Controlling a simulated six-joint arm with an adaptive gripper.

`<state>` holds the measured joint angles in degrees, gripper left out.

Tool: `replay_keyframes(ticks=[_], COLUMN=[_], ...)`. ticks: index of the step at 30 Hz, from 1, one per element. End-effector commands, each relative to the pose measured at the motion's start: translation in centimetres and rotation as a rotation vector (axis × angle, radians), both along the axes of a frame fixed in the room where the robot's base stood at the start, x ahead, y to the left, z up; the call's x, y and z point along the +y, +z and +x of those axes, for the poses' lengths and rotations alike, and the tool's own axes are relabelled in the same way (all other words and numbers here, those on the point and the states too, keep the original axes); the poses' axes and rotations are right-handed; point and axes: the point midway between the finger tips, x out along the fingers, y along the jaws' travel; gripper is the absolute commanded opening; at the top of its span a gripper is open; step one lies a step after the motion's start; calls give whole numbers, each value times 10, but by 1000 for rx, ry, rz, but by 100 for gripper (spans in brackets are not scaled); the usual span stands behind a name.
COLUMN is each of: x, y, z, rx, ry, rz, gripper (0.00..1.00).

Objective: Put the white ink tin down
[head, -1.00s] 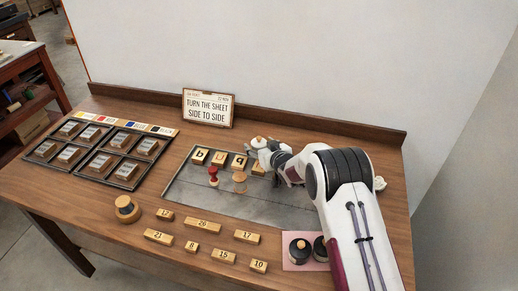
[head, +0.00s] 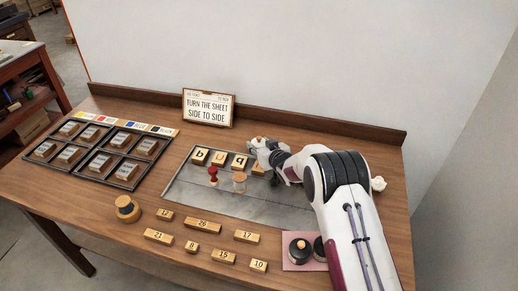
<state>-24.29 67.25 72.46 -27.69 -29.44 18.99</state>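My gripper (head: 259,150) is at the back of the grey metal plate (head: 200,195), just behind the row of letter blocks. A small pale, tan-topped piece (head: 257,139) shows at its fingertips. It looks like the knob and lid of the white ink tin, but most of it is hidden by the fingers. I cannot tell whether the fingers are closed on it or whether it touches the surface below.
Letter blocks (head: 219,159) stand in a row, one partly behind my gripper. A red-handled stamp (head: 213,175) and a wooden knobbed piece (head: 239,182) stand before them. Black tins (head: 300,251) sit on a pink mat (head: 290,264). Number blocks (head: 203,224) lie in front. A sign (head: 208,107) stands behind.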

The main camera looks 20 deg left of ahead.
Motion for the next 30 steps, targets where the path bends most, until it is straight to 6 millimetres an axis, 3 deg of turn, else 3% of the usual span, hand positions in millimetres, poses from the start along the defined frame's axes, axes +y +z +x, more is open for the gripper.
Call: replay_keyframes(ticks=[2,16,30], x=[0,0,1], y=[1,11,70], z=[0,1,1], rx=[-2,-3,-4], ry=[0,0,0], rz=[2,1,2], gripper=[4,4,4])
